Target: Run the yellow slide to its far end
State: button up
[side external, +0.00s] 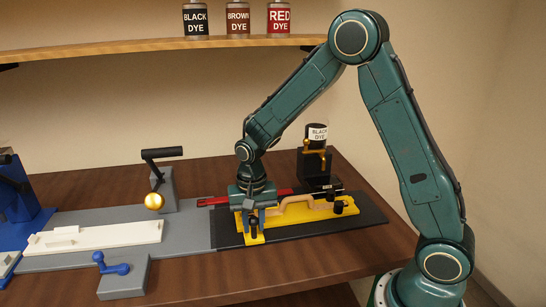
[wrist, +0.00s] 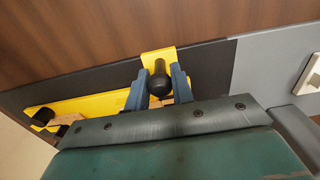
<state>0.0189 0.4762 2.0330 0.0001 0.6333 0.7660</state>
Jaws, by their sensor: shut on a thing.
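The yellow slide (side external: 255,239) lies on a black base plate (side external: 300,232) in the side view. A black knob (side external: 254,223) stands at its left end, and another black knob (side external: 338,206) is at its right end. My gripper (side external: 255,212) is over the left end with its fingers down at the left knob. In the wrist view the blue fingers (wrist: 156,82) are on either side of the round black knob (wrist: 159,78), shut on it. The yellow slide (wrist: 97,105) runs left from there, partly hidden by my wrist. A tan piece (side external: 296,204) lies along the slide.
A grey plate (side external: 190,233) adjoins the black plate on the left, carrying a white block (side external: 110,238). A red bar (side external: 214,202) lies behind the slide. A grey post with a black lever (side external: 162,155) stands behind left.

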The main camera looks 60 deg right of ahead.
jog(key=shift+s+d, duration=0.15)
jog(key=shift+d, duration=0.05)
jog(key=shift+s+d, duration=1.2)
jog(key=shift+s, duration=0.05)
jog(key=shift+s+d, duration=0.1)
jog(key=shift+d, duration=0.05)
dwell(0.3)
jog(key=shift+s+d, duration=0.5)
jog(key=shift+s, duration=0.05)
jog(key=shift+s+d, duration=0.6)
jog(key=shift+s, duration=0.05)
jog(key=shift+o, duration=0.7)
jog(key=shift+s+d, duration=0.1)
